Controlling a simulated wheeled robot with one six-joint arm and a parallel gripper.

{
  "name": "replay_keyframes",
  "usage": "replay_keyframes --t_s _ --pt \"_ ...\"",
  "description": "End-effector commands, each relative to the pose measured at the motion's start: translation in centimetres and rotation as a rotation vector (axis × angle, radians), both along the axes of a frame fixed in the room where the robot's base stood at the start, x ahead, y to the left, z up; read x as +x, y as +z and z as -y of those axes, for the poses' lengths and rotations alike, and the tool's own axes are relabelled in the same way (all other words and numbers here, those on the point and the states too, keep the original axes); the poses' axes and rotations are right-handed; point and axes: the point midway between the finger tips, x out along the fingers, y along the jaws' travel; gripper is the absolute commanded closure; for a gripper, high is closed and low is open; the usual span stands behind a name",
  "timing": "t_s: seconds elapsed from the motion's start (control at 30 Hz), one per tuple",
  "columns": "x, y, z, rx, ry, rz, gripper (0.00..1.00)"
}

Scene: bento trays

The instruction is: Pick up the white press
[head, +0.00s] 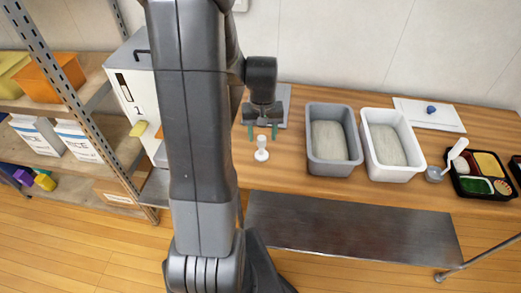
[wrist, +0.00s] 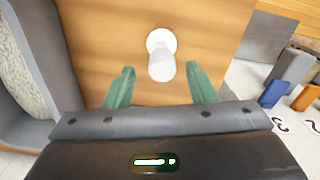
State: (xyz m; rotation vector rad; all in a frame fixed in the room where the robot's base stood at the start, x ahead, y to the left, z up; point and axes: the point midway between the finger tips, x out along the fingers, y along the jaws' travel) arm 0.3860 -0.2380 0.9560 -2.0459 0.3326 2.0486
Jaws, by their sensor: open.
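The white press (head: 262,150) stands upright on the wooden table, with a round base and a narrower handle on top. In the wrist view the press (wrist: 161,58) lies ahead of and between my two green fingertips. My gripper (head: 262,131) is open and empty, just behind and above the press in the head view. Its fingers also show in the wrist view (wrist: 161,88), spread wide on both sides of the press and apart from it.
A grey tub (head: 312,160) and a white tub (head: 371,172), both with rice-like contents, stand right of the press. A black bento tray (head: 457,190) is at the far right. A white machine (head: 126,100) and shelves are at left. The table around the press is clear.

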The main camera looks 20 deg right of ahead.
Motion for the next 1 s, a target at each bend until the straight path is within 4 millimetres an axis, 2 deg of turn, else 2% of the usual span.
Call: replay_keyframes --t_s 0.27,0.6,0.93,1.0 --pt "-0.2 -1.7 -0.1 0.001 0.0 -0.003 0.49" --pt "-0.4 -5.7 -0.4 0.001 0.0 -0.002 0.49" --pt "-0.4 -6.2 -0.4 0.0 0.0 0.001 0.49" --pt "-0.4 -6.2 -0.4 0.0 0.0 0.001 0.63"
